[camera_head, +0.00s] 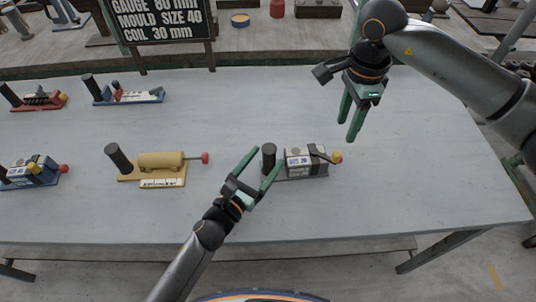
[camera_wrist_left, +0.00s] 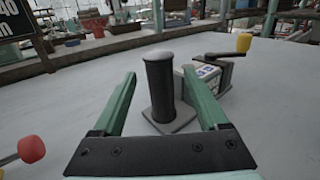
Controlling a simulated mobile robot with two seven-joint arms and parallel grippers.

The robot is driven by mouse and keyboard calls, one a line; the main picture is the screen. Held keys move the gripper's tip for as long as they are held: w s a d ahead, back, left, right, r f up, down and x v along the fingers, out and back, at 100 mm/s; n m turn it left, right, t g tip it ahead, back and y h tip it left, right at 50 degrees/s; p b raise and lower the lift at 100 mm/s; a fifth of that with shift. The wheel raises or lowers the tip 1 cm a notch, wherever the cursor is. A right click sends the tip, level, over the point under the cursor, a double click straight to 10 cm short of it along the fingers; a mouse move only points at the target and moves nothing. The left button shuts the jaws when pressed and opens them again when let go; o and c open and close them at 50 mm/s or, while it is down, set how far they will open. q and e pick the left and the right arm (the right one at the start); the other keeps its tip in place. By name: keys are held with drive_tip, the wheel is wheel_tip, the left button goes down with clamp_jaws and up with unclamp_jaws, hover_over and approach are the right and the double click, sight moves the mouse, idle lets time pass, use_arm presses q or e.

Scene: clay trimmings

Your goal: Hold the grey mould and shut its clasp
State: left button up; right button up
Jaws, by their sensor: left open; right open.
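The grey mould (camera_head: 302,175) sits on the table right of centre in the head view. It has a dark upright post (camera_head: 269,157) at its left end and a clasp lever (camera_head: 320,152) with a yellow knob (camera_head: 337,157) at its right end. My left gripper (camera_head: 262,163) is open, with its fingers close to the post. In the left wrist view the post (camera_wrist_left: 161,85) stands between the open fingers, apart from both, and the yellow knob (camera_wrist_left: 243,42) is raised behind. My right gripper (camera_head: 350,120) is open and empty, above and to the right of the mould.
A yellow mould (camera_head: 160,161) with a red knob lies left of my left gripper. Blue moulds (camera_head: 125,95) and a red one (camera_head: 35,100) lie further left. A dark sign (camera_head: 158,20) stands at the back. The table right of the grey mould is clear.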

use_arm(q)
drive_tip(key=shift+x, duration=1.05)
clamp_jaws()
idle(0.7)
